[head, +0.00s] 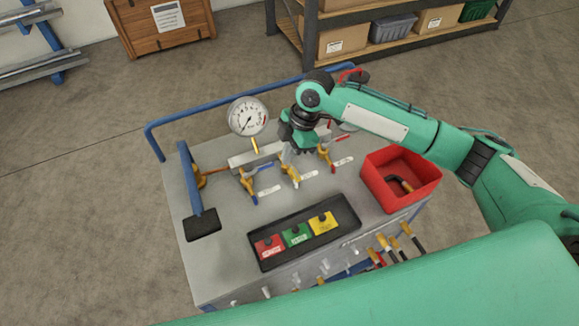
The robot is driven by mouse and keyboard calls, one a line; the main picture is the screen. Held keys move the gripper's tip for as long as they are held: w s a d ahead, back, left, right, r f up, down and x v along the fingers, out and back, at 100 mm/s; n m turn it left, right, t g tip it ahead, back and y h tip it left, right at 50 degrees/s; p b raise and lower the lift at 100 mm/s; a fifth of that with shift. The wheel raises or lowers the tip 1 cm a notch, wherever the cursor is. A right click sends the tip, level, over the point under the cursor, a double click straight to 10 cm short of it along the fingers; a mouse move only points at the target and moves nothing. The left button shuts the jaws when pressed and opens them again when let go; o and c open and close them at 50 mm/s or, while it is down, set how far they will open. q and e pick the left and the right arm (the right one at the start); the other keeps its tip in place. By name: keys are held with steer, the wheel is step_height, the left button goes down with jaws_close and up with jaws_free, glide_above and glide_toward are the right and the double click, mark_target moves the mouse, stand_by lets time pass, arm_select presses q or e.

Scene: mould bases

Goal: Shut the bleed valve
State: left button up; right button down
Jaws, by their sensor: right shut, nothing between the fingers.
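A grey manifold block (245,160) on the cart carries a row of three brass valves. A round pressure gauge (247,117) stands at the back. My right gripper (299,150) is shut and empty, pointing down just behind the middle valve; contact is unclear. It hides part of the manifold. My left gripper is out of view.
The cart top (215,255) has a blue rail (240,93) behind it. A black tray (345,215) holds red, green and yellow blocks. A red bin (400,180) with a dark curved part sits at right.

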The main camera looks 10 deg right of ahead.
mark_target(295, 173)
steer(key=shift+w+d+r, duration=0.15)
steer(key=p+x, duration=0.3)
steer(key=x, duration=0.6)
steer(key=d, duration=0.1)
steer(key=p, duration=0.1)
steer(key=d+p, duration=0.1)
steer(key=shift+w+d+f, duration=0.25)
steer(key=shift+d+f, duration=0.05)
steer(key=shift+f, duration=0.05)
steer(key=shift+d+f, duration=0.15)
steer(key=shift+d, duration=0.35)
steer(key=shift+w+d+n, duration=0.1)
steer(key=shift+d+n, duration=0.1)
steer(key=shift+n, duration=0.2)
